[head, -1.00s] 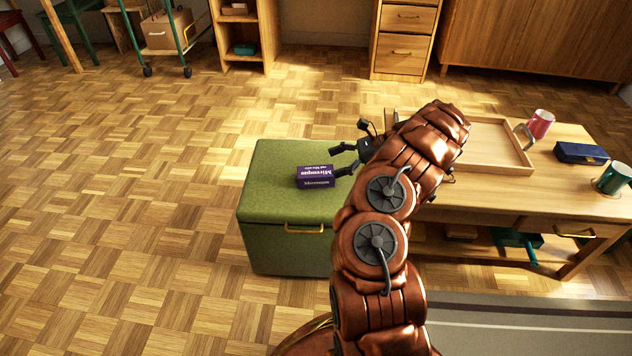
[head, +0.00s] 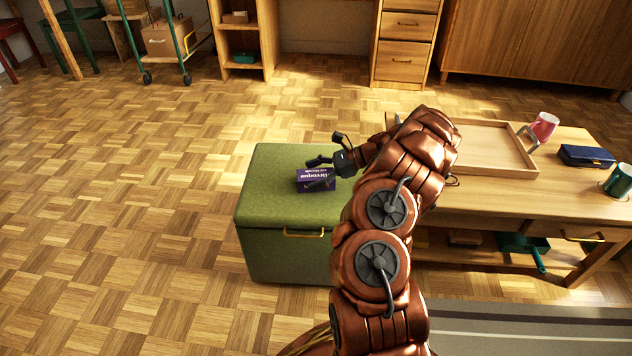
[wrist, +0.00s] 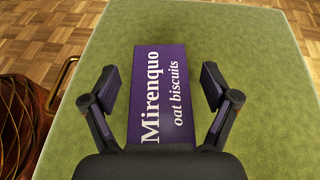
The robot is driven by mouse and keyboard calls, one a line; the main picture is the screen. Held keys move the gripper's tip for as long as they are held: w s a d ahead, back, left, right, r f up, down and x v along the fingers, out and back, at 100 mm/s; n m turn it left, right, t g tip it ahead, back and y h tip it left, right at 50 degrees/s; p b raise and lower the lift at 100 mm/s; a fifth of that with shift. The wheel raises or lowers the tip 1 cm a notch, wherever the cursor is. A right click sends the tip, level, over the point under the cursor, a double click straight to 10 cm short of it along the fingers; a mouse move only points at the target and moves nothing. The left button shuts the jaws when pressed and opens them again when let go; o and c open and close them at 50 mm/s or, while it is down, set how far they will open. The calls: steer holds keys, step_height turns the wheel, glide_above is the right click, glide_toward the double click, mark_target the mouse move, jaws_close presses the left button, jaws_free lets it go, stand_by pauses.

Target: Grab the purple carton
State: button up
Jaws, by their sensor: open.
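The purple carton (head: 317,180), printed "Mirenquo oat biscuits", lies on top of the green storage box (head: 265,205). In the wrist view the carton (wrist: 163,95) lies lengthwise between the two fingers of my gripper (wrist: 163,88). The near end of the carton is hidden by the gripper's body in the wrist view.
The floor left of the box is clear.

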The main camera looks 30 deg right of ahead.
steer(key=c, duration=0.9)
steer(key=shift+r, duration=0.1)
steer(key=shift+c, duration=0.2)
